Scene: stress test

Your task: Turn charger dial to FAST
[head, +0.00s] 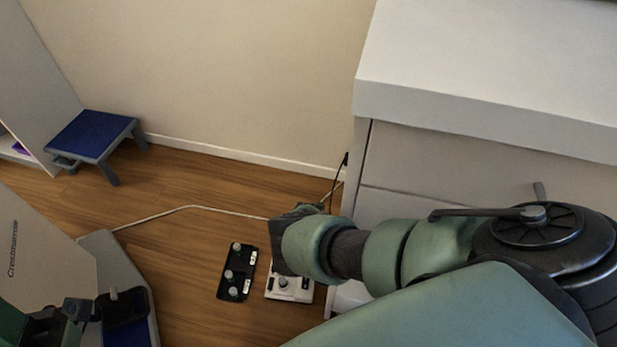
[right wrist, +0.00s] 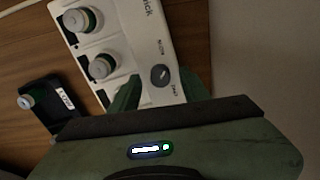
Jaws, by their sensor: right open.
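The white charger (head: 303,295) lies on the wood floor beside the drawer unit, partly hidden by my right arm. In the right wrist view the charger (right wrist: 125,22) fills the upper middle, with its dark round dial (right wrist: 160,75) near one end. Small print flanks the dial; the pointer's exact setting is too small to tell. My right gripper (right wrist: 158,92) is open, its green fingers on either side of the dial; contact cannot be told. In the head view it is largely hidden behind my wrist. My left gripper (head: 98,308) is at the lower left, its jaws unclear.
Cylindrical cells (right wrist: 102,66) sit in the charger. A black tray (head: 222,286) with several small cylinders lies just left of it. A pale cable (head: 190,207) crosses the floor. White drawers (head: 430,165) stand right; a blue step stool (head: 90,133) stands back left.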

